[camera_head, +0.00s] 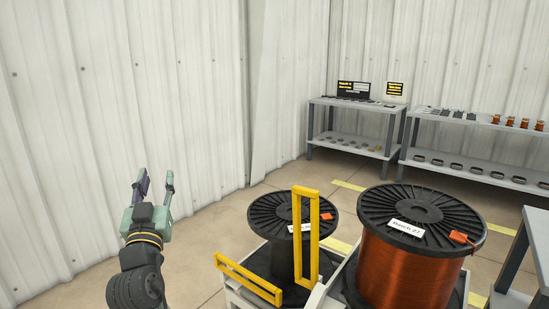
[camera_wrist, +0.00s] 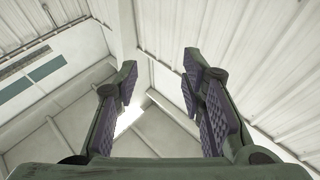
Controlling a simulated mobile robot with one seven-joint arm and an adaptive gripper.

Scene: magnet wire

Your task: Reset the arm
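My gripper (camera_head: 156,184) is raised at the lower left of the head view, pointing up in front of the corrugated wall. In the wrist view my gripper (camera_wrist: 160,88) has its two fingers wide apart, with nothing between the purple pads. That view looks up at the roof and the upper walls. My gripper touches nothing that I can see.
A dark spool (camera_head: 290,212) and a copper wire spool (camera_head: 405,275) stand at the lower middle and right, with a yellow frame (camera_head: 314,235) by the dark one. Shelf tables (camera_head: 357,150) line the back wall. A grey table (camera_head: 538,250) stands at the right edge. Floor (camera_head: 215,240) beside my arm is clear.

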